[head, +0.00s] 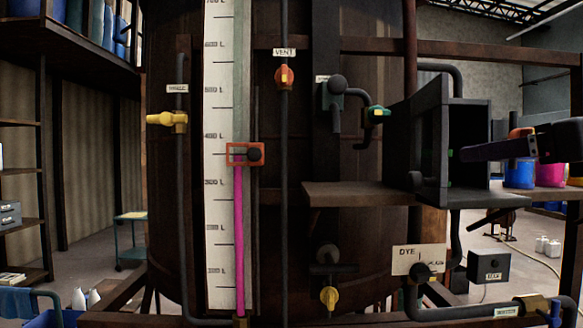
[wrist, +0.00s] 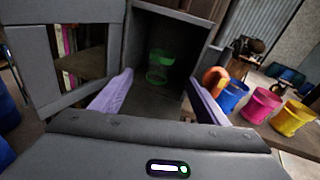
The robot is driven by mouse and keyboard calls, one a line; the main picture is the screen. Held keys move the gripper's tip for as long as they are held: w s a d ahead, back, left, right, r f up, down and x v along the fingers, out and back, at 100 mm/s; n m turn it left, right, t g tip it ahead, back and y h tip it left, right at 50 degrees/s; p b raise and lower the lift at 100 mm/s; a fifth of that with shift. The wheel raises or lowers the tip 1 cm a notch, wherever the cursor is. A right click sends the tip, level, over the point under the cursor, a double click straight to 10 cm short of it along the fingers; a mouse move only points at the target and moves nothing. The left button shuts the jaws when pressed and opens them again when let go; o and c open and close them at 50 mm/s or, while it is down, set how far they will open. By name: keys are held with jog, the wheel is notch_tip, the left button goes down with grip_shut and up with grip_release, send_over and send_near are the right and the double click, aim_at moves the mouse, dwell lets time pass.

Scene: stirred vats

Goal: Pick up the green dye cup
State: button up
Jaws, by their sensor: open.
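The green dye cup (wrist: 158,66) stands upright inside a dark open box (wrist: 180,22), in the wrist view's upper middle. It looks translucent. My gripper (wrist: 158,82) is open, its two purple fingers spread wide at the box opening. The cup shows between and beyond the fingertips, and nothing is held. In the head view, my gripper (head: 466,153) reaches in from the right with a fingertip at the mouth of the box (head: 430,150). The cup is mostly hidden there by the box's walls.
Blue (wrist: 232,96), pink (wrist: 262,105) and yellow (wrist: 292,118) cups stand on a bench right of the box. An orange thing (wrist: 215,77) is close beside the right finger. A framed panel (wrist: 68,60) stands at the box's left. A brown shelf (head: 350,194) juts out below the box.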

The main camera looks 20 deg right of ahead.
aim_at(452, 189)
jog(key=shift+w+a+f+m+g, duration=0.1)
jog(key=shift+w+f+m+g, duration=0.3)
jog(key=shift+w+f+m, duration=0.35)
jog(key=shift+s+f, duration=0.1)
jog(key=shift+w+d+f, duration=0.1)
jog(key=shift+w+f, duration=0.2)
jog(key=shift+w, duration=1.1)
jog(key=shift+w+d+f, duration=0.1)
jog(key=shift+w+f, duration=0.15)
jog(key=shift+w, duration=1.15)
jog(key=shift+w+d+f, duration=0.1)
jog(key=shift+w+f, duration=0.2)
jog(key=shift+w, duration=1.1)
jog(key=shift+w+d+f, duration=0.1)
jog(key=shift+w+f, duration=0.05)
jog(key=shift+w, duration=0.7)
jog(key=shift+w+d+f, duration=0.1)
jog(key=shift+w+f, duration=0.1)
jog(key=shift+w, duration=0.65)
jog(key=shift+w+d+f, duration=0.1)
jog(key=shift+w+f, duration=0.05)
jog(key=shift+w, duration=0.7)
jog(key=c, duration=1.2)
jog(key=shift+o, duration=0.2)
